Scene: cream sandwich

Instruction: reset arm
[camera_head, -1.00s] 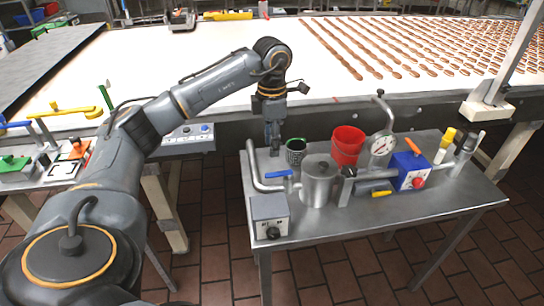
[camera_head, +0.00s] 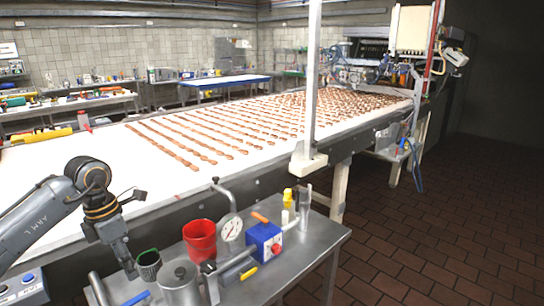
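My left arm comes in from the left edge, over the near side of the white conveyor (camera_head: 110,150). Its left gripper (camera_head: 131,272) points down beside a dark cup with a green rim (camera_head: 148,266), at the left end of the steel table (camera_head: 300,262). The fingers are small and dark here, and I cannot tell whether they are open or shut. No held thing shows. My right gripper is not in view.
The table holds a red cup (camera_head: 200,240), a steel pot (camera_head: 178,284), a pressure gauge (camera_head: 231,229) and a blue box (camera_head: 264,242). A white post (camera_head: 312,85) stands at the conveyor's edge. Brown tiled floor (camera_head: 440,240) lies clear at right.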

